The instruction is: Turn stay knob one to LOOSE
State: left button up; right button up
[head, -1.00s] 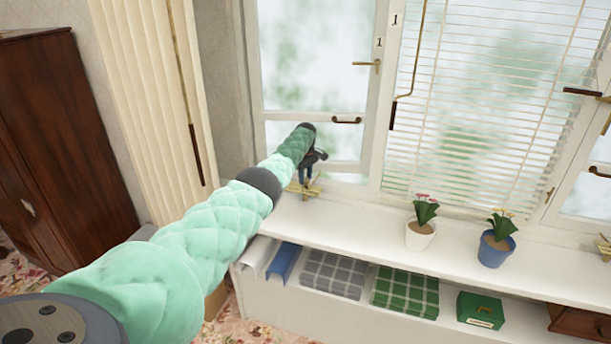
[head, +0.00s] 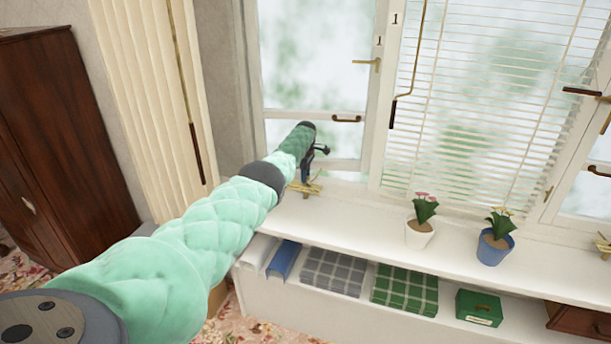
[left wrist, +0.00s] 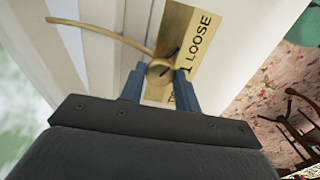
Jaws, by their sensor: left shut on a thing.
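Stay knob one is a small round brass knob (left wrist: 160,70) with a dark mark on its face. It sits by a brass plate (left wrist: 190,35) lettered "1" and "LOOSE"; other lettering is partly hidden by a finger. My left gripper (left wrist: 158,78) has its two blue fingers closed on either side of the knob. In the head view, my left gripper (head: 306,174) points down at the brass stay fitting (head: 313,188) on the sill below the window marked 1. The knob itself is hidden there. My right gripper is not in view.
A thin curved brass bar (left wrist: 95,28) runs left from the knob. The white sill (head: 370,205) carries a white flowerpot (head: 419,234) and a blue flowerpot (head: 494,248) to the right. Folded cloths and a green box (head: 479,308) lie on the shelf below.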

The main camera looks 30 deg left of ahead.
pick_arm(q)
jog(key=shift+w+r, duration=0.1)
jog(key=shift+r, duration=0.05)
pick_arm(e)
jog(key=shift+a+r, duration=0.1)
pick_arm(q)
jog(key=o, duration=1)
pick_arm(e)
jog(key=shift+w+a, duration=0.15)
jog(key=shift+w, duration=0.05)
pick_arm(q)
jog(key=shift+r, duration=0.5)
notch_tip(320, 180, up, 3)
jog(key=shift+r, duration=0.15)
notch_tip(320, 180, up, 2)
jog(key=shift+r+b, duration=0.1)
jog(key=shift+b, duration=0.2)
jog(key=shift+r, duration=0.55)
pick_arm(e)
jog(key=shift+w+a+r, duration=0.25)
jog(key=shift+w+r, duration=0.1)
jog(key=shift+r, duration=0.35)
